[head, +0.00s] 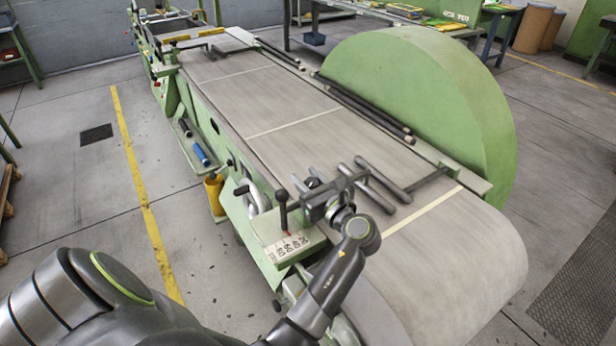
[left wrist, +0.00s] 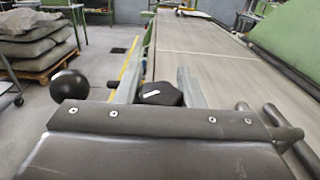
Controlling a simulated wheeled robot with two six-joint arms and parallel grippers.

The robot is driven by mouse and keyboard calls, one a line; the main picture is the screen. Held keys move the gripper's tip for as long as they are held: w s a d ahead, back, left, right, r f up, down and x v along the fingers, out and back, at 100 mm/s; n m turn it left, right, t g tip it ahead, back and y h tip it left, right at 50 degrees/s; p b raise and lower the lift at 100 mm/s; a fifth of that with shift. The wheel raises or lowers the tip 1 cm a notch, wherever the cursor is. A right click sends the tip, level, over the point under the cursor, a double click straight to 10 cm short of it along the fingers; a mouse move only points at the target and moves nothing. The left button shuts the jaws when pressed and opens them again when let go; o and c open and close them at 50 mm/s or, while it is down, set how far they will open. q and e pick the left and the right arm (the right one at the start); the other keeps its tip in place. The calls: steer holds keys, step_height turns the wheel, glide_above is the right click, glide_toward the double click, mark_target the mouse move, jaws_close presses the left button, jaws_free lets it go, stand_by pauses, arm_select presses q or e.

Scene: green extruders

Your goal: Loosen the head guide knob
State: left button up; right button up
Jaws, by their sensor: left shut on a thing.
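The head guide knob (left wrist: 160,93) is a dark lobed knob with a small white mark on top. In the left wrist view it sits between the two grey fingers of my left gripper (left wrist: 159,88), which are shut on it. In the head view my left gripper (head: 312,187) is at the near left edge of the belt, by the guide bars. There the knob is largely hidden by the gripper and hard to make out. My right gripper is not in view.
A black ball-topped lever (head: 281,196) stands close left of the gripper, on a green control box (head: 287,243). Dark guide bars (head: 375,185) lie over the grey belt (head: 300,150). A large green guard (head: 420,95) rises on the far side.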

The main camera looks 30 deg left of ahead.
arm_select(q)
steer(key=n+g, duration=0.1)
steer(key=g, duration=0.1)
steer(key=n+g+y+p, duration=0.1)
steer(key=n+g, duration=0.1)
steer(key=shift+s+r+g, duration=0.15)
steer(key=shift+r+g, duration=0.05)
steer(key=shift+g, duration=0.2)
steer(key=shift+s+a+n+g, duration=0.1)
steer(key=shift+n+g, duration=0.4)
steer(key=shift+g, duration=0.3)
steer(key=shift+s+f+n+g, duration=0.1)
steer(key=shift+f+n+g, duration=0.1)
steer(key=shift+n+g, duration=0.55)
steer(key=n+g+b, duration=0.1)
steer(key=b, duration=0.1)
steer(key=n+g+b, duration=0.1)
steer(key=g+b, duration=0.1)
steer(key=b, duration=0.1)
steer(key=shift+s+f+g, duration=0.2)
steer(key=shift+g, duration=0.05)
steer(key=shift+s+r+n+g+b, duration=0.1)
steer(key=shift+r+n+g+b, duration=0.25)
steer(key=shift+b, duration=1.1)
steer(key=shift+f, duration=0.1)
steer(key=o, duration=1)
